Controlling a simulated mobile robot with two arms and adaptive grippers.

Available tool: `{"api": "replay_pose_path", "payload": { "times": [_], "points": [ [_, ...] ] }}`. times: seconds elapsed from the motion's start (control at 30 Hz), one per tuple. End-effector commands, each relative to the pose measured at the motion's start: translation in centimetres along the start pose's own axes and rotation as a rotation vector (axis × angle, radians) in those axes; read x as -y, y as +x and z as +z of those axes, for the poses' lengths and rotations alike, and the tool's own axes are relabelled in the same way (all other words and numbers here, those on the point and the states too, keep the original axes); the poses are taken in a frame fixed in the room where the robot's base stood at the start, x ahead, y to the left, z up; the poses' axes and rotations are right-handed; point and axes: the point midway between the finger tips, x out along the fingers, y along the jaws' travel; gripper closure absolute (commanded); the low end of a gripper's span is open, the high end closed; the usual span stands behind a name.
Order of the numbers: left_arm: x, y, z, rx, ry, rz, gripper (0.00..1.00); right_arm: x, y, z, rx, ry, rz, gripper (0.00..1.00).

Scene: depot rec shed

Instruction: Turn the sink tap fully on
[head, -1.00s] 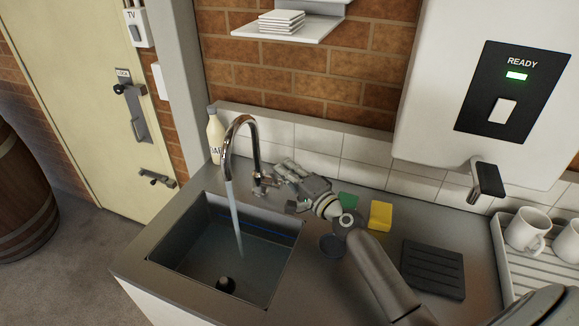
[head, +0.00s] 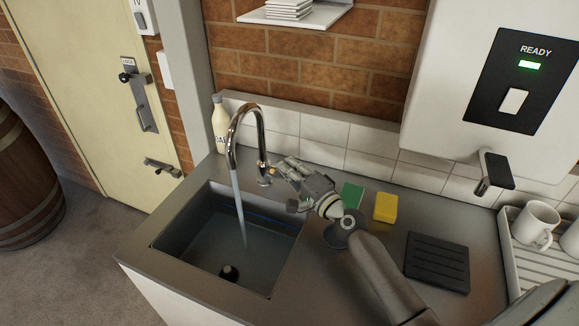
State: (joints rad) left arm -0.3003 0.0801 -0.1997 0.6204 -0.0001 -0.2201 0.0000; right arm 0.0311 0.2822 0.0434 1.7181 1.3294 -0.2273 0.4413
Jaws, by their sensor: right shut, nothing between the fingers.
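The chrome sink tap (head: 262,140) has a tall curved spout over the sink (head: 170,240). A stream of water (head: 239,210) runs from the spout into the basin, where water and a dark drain piece (head: 228,272) show. A small lever is at the right of the tap's base, partly hidden by the gripper. My right gripper (head: 281,166) is shut and empty, its fingers just right of the tap base, close to the lever. I cannot tell whether they touch it. My left gripper is not in view.
A cream bottle (head: 220,123) stands behind the sink. A green sponge (head: 352,196), a yellow sponge (head: 385,207) and a black ridged mat (head: 437,261) lie on the counter right of my gripper. Mugs (head: 537,224) stand on a rack at right, under a white wall dispenser (head: 440,80).

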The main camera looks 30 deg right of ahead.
Motion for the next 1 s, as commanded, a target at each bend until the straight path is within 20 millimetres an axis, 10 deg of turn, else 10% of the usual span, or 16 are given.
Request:
{"api": "replay_pose_path", "payload": {
  "times": [0.27, 1.0],
  "points": [
    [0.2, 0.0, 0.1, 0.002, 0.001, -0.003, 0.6, -0.6, -0.8, 0.5, 0.011, 0.003, 0.011, 1.0],
    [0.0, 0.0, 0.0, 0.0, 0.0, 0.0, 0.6, -0.2, -11.5, -0.1, -0.001, 0.004, 0.002, 1.0]
  ]
}}
